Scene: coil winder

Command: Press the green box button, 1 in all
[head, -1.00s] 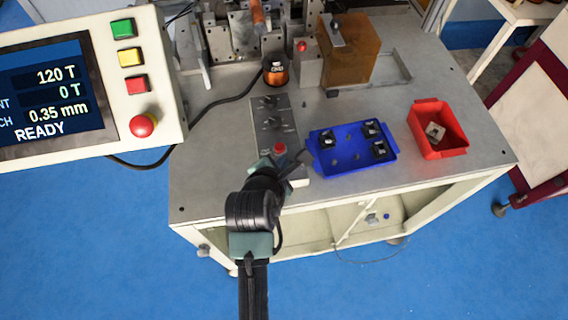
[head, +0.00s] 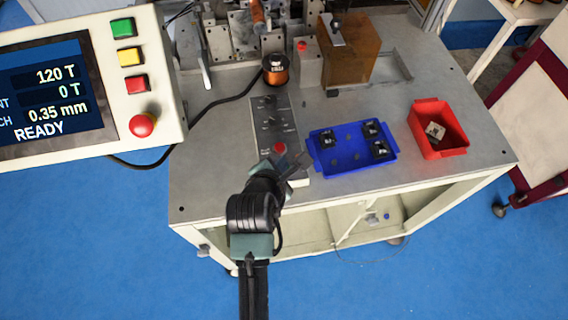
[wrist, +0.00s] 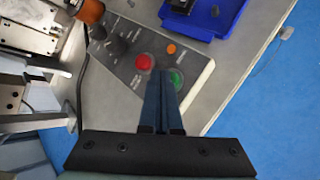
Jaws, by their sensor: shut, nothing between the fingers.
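The green box button (wrist: 176,79) is on the sloped grey control box (wrist: 190,62), beside a red button (wrist: 144,62). In the wrist view my gripper (wrist: 162,82) is shut and empty, its two fingers together. The tips appear just left of the green button and overlap its edge; I cannot tell whether they touch it. In the head view my gripper (head: 301,160) is over the near end of the control box (head: 272,112). There the red button (head: 280,147) shows, while the green button is hidden behind the gripper.
A blue tray (head: 350,166) with black parts is close right of my gripper. A red bin (head: 463,146) stands farther right. A copper spool (head: 275,70) is behind the control box. A display panel (head: 165,85) with its own green button (head: 122,27) is at left.

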